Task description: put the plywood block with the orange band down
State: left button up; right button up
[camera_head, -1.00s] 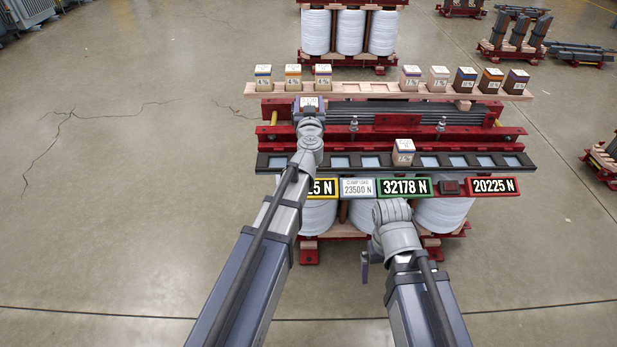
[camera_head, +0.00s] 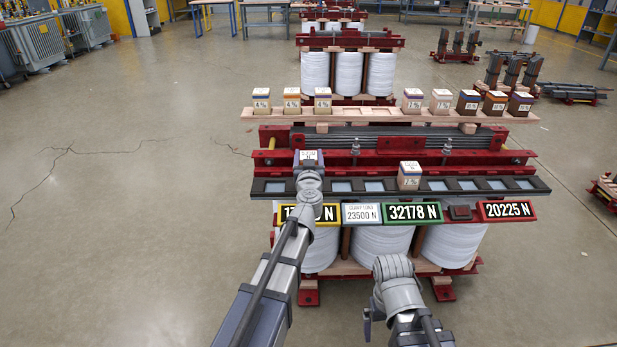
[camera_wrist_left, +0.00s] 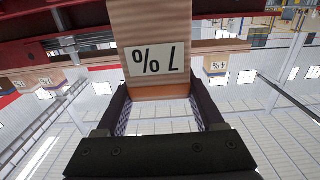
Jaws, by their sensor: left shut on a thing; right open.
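The plywood block with the orange band (camera_head: 309,156) is in my left gripper (camera_head: 308,168). The left wrist view shows its 7 % label (camera_wrist_left: 158,60) upside down and the orange band (camera_wrist_left: 158,92) between the jaws. In the head view it is over the left part of the black slotted rail (camera_head: 345,193); the gripper and wrist hide the rail under it, and I cannot tell whether it touches. My right gripper (camera_head: 368,324) is low at the front, mostly hidden by its wrist, open and away from the blocks.
Several blocks stand on the wooden shelf (camera_head: 369,115) behind, with a gap mid-shelf. Red beams (camera_head: 400,144) lie between. Load plates, including a green one (camera_head: 413,212), line the front.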

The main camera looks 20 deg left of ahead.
pick_arm(q)
notch_tip(320, 180, down, 4)
jog(key=b, duration=0.3)
jog(key=shift+r+b, duration=0.1)
jog(key=shift+b, duration=0.2)
jog(key=o, duration=1.6)
jog(key=v, duration=1.2)
